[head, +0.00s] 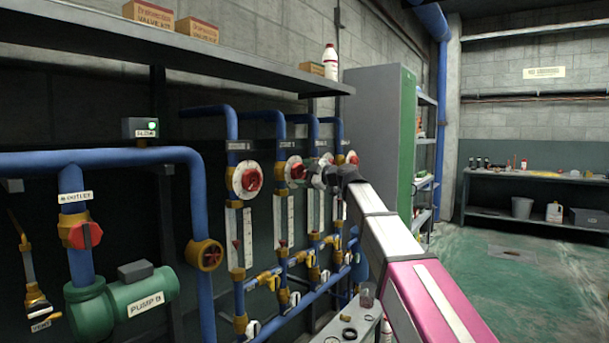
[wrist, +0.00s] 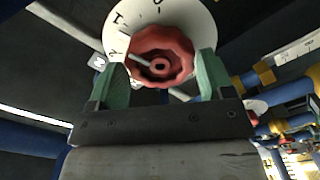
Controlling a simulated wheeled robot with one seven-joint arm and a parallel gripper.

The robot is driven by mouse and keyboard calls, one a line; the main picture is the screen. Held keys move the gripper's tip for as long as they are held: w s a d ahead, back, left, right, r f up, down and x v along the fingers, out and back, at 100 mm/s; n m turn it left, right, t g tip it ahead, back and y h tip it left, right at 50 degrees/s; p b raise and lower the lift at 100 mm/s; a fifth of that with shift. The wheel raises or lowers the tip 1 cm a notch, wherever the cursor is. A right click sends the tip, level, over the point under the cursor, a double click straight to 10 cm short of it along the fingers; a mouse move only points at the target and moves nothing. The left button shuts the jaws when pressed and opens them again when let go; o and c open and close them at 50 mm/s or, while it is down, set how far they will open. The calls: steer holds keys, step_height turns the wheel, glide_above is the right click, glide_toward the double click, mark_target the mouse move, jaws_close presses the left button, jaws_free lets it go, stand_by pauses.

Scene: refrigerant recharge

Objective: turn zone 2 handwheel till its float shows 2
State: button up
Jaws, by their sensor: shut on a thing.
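The zone 2 handwheel (head: 295,170) is red on a round white dial, second from the left in the row of valves on the blue pipes. My gripper (head: 309,173) is at it, coming from the right. In the wrist view the red wheel (wrist: 160,43) sits between the two green fingers of my gripper (wrist: 162,62), which are shut on its rim. The white dial (wrist: 195,18) behind it carries dark marks; my fingers and the wheel cover part of it. Below the valve is the zone 2 float tube (head: 283,215); a small reddish float appears low in it, too small to read.
The zone 1 handwheel (head: 248,180) is close on the left, and another red handwheel (head: 352,158) is to the right. A shelf (head: 215,65) hangs above. Open floor (head: 480,290) lies to the right.

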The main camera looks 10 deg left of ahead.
steer(key=n, duration=0.3)
steer(key=shift+d, duration=0.1)
steer(key=shift+n, duration=0.6)
steer(key=n, duration=0.3)
steer(key=shift+n, duration=0.4)
steer(key=o, duration=0.9)
steer(key=v, duration=0.7)
